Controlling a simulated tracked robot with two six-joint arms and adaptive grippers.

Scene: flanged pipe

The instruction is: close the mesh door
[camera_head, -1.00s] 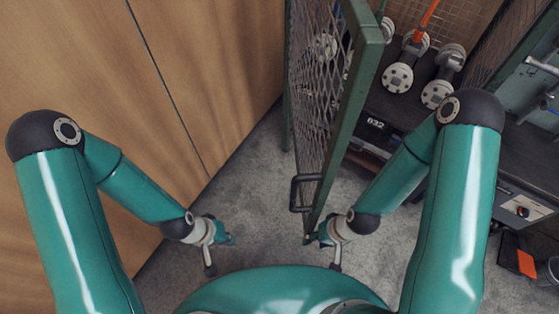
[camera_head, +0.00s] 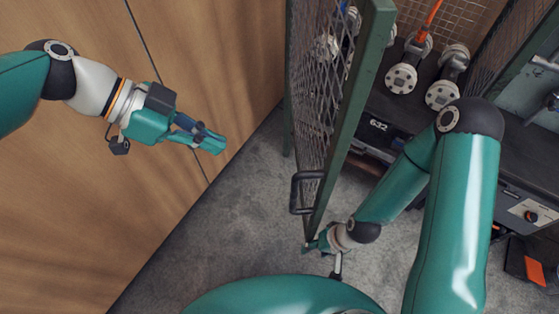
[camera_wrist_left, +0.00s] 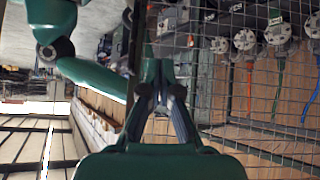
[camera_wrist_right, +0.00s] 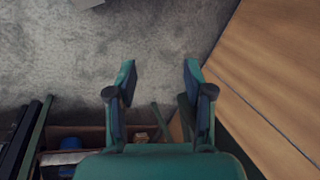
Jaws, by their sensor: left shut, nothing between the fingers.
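The mesh door (camera_head: 312,110) has a green frame and stands swung out from the storage cage towards me, seen nearly edge-on in the head view. Its black handle (camera_head: 297,193) is on the left face, low near the free edge. My left gripper (camera_head: 217,142) is shut and empty, raised to the left of the door and pointing right, apart from it. In the left wrist view, mesh (camera_wrist_left: 255,90) fills the right side behind its closed fingers. My right gripper (camera_head: 312,244) is low by the door's bottom end; I cannot tell whether they touch. Its fingers are apart in the right wrist view (camera_wrist_right: 160,68).
A wooden wall (camera_head: 215,60) runs along the left. Inside the cage, flanged pipe parts (camera_head: 401,77) sit on a dark shelf, with an orange hose (camera_head: 432,14) above. Grey floor (camera_head: 235,210) is clear between wall and door. An orange-and-black item (camera_head: 530,268) lies at right.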

